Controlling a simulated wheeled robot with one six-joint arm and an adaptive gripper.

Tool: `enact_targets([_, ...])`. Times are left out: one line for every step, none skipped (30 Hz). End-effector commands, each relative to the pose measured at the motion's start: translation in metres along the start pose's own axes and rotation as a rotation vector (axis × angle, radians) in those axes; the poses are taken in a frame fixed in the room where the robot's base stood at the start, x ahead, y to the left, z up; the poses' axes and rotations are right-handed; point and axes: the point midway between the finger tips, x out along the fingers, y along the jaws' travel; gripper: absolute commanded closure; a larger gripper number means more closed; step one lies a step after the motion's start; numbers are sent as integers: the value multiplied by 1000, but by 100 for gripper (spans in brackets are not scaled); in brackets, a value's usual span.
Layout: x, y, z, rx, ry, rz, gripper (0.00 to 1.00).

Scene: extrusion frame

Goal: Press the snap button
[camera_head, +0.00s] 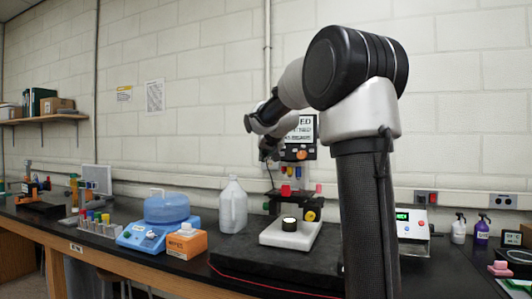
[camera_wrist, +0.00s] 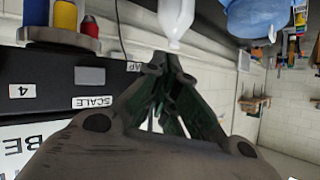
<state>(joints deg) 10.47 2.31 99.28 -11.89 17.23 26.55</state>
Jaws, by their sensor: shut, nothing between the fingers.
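In the head view a dark wall-side panel (camera_head: 310,143) with a white screen stands at the back, partly hidden behind my arm. My gripper (camera_head: 266,150) is at the panel's left side, small and dark there. In the wrist view my gripper (camera_wrist: 164,68) is shut, with nothing between its fingers. Beside it is a dark face (camera_wrist: 60,98) with a "SCALE" label (camera_wrist: 93,102), a "4" label (camera_wrist: 22,91) and a grey rectangle (camera_wrist: 90,76). A label ending in "AP" (camera_wrist: 134,67) is partly covered by the gripper. I cannot make out the snap button, or whether the fingertips touch anything.
A white jug (camera_head: 232,208), a blue device (camera_head: 145,236) and an orange box (camera_head: 187,243) stand left on the dark bench. A small white meter (camera_head: 412,222) and spray bottles (camera_head: 481,231) are right.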

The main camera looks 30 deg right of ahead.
Motion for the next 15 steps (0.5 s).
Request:
enact_targets([-1,-1,1,-1,-1,0,100])
enact_targets([-2,-2,2,-1,-1,0,100])
enact_targets([-2,-2,2,0,-1,0,100])
enact_targets([-2,-2,2,0,-1,0,100])
enact_targets([-2,-2,2,0,-1,0,100])
enact_targets([-2,-2,2,0,-1,0,100])
enact_targets([-2,-2,2,0,-1,0,100])
enact_targets([-2,-2,2,0,-1,0,100])
enact_targets([-2,-2,2,0,-1,0,100])
enact_targets([-2,-2,2,0,-1,0,100])
enact_targets([-2,-2,2,0,-1,0,100])
enact_targets([-3,-3,3,-1,-1,0,100])
enact_targets([-5,-4,4,-1,-1,0,100])
enact_targets([-6,-5,5,-1,-1,0,100])
enact_targets([-9,-7,6,-1,0,0,100])
